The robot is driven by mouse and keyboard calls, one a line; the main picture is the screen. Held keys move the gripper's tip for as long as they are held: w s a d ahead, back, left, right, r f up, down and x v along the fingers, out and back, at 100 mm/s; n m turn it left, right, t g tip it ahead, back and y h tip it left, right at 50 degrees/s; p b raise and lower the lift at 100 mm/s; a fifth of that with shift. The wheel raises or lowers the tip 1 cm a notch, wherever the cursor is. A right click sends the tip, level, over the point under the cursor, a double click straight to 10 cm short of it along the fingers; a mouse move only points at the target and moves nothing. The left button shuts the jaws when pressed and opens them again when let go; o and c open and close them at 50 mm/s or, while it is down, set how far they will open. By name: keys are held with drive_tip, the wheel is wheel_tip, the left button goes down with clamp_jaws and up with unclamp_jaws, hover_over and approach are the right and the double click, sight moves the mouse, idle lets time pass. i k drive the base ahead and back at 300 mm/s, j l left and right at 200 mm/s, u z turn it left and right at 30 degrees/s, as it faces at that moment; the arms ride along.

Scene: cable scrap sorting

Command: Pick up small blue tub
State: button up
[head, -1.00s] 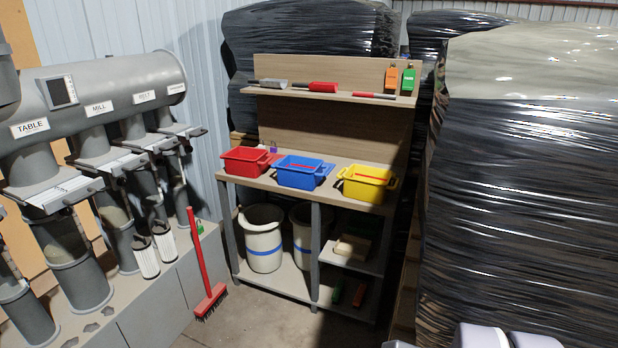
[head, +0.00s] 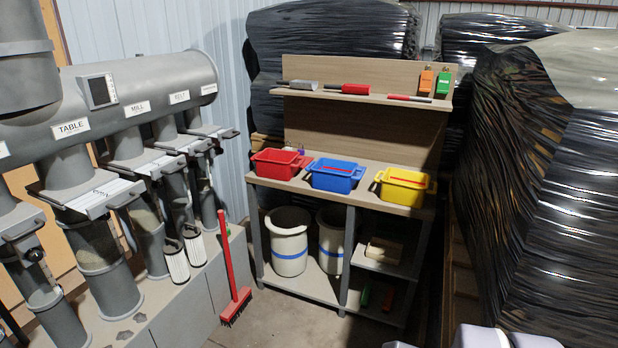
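The small blue tub (head: 334,181) stands upright on the wooden bench top, between a red tub (head: 276,165) on its left and a yellow tub (head: 404,192) on its right. A thin red strip shows across its open top. Part of my own body shows at the bottom right edge of the head view. My gripper is not in view, so its state is hidden.
The bench (head: 350,206) has an upper shelf (head: 365,97) with tools and pale bins (head: 287,256) below. A red broom (head: 230,262) leans at the grey pipe unit on the left. Black wrapped bales (head: 530,180) stand close on the right. Floor before the bench is clear.

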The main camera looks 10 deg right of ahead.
sight(337, 176)
drive_tip(key=i+j, duration=0.25)
drive_tip(key=i, duration=0.2)
drive_tip(key=i+j, duration=0.55)
drive_tip(key=i, duration=0.3)
drive_tip(key=i+j, duration=0.3)
drive_tip(key=i+l, duration=0.25)
drive_tip(key=i, duration=0.2)
drive_tip(key=i+l, duration=0.25)
drive_tip(key=i, duration=0.2)
drive_tip(key=i+l, duration=0.25)
drive_tip(key=i, duration=0.2)
